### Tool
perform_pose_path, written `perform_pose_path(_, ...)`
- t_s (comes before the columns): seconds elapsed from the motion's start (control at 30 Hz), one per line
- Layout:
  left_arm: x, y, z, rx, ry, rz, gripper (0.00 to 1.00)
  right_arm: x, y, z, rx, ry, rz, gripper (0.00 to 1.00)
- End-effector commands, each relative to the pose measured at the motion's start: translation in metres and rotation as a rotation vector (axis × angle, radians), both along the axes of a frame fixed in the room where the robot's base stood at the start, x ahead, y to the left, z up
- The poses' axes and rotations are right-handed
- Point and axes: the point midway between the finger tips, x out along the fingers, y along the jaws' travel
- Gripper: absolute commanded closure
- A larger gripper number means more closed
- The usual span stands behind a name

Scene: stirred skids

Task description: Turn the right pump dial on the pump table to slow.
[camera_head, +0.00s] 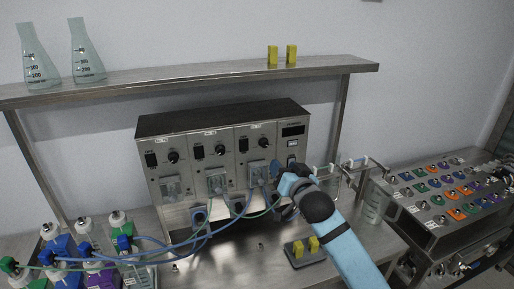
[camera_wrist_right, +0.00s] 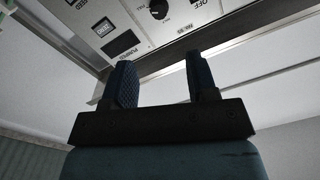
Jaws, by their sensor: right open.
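The pump unit (camera_head: 222,155) is a grey metal box with a dark top, standing on the steel pump table (camera_head: 235,262). Three black dials show on its front; the right pump dial (camera_head: 264,142) is beside a small display panel. My right gripper (camera_head: 285,172) is in front of the unit's lower right part, below and right of that dial. In the right wrist view its two dark fingers (camera_wrist_right: 160,72) are apart with nothing between them. A black dial (camera_wrist_right: 158,9) shows beyond them at the top edge, apart from the fingers and partly cut off. My left gripper is not in view.
Blue and green tubes (camera_head: 190,240) run from the pump heads to several capped bottles (camera_head: 117,222) at left. A shelf (camera_head: 190,78) with two flasks and two yellow blocks is above. A dark holder (camera_head: 305,252) with yellow pieces lies below my right arm. A rack of coloured items (camera_head: 450,195) stands at right.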

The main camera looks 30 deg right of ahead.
Motion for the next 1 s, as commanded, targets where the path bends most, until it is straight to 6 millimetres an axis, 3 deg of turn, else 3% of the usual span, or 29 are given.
perform_pose_path(0.3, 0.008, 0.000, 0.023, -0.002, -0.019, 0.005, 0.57, 0.063, -0.012, 0.003, -0.003, 0.002, 0.001, 0.47)
perform_pose_path(0.6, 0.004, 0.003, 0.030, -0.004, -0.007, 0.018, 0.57, 0.113, -0.022, 0.001, -0.002, 0.003, 0.002, 0.47)
perform_pose_path(1.0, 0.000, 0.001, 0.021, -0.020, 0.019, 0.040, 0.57, 0.126, -0.024, -0.001, -0.003, 0.002, 0.003, 0.47)
